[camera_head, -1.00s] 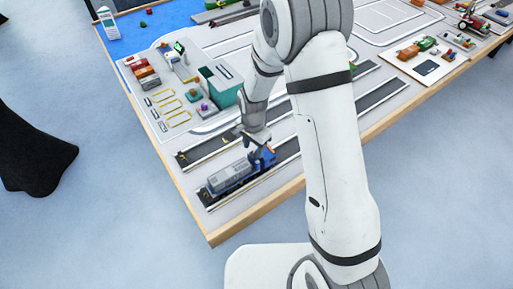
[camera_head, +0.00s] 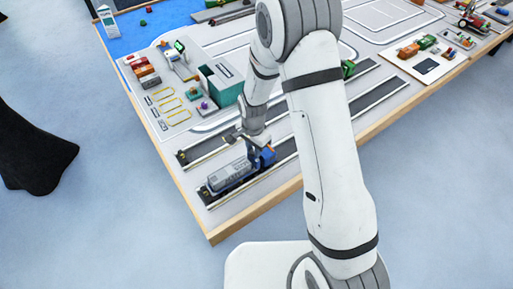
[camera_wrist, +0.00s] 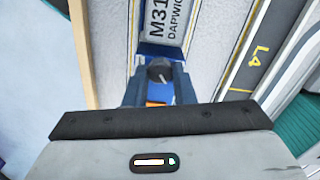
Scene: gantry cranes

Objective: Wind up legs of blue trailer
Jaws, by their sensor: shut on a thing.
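The blue trailer (camera_head: 233,189) stands in a lane near the table's left front corner, with a long grey load (camera_head: 222,179) on it. Its blue end with a bit of orange (camera_head: 268,156) is at the right. In the wrist view, the grey load (camera_wrist: 165,22) shows printed letters, and a dark round knob (camera_wrist: 158,72) sits on the blue end below it. My gripper (camera_head: 252,146) reaches down at the blue end and is shut on part of the trailer. The exact part held is hidden, and the trailer's legs cannot be made out.
The table's wooden front edge (camera_head: 255,215) runs close beside the trailer. A parallel dark lane (camera_head: 205,150) lies behind it. A teal and white building (camera_head: 221,84) and small yellow-framed bays (camera_head: 170,107) stand farther back. The lanes (camera_head: 380,96) to the right look free.

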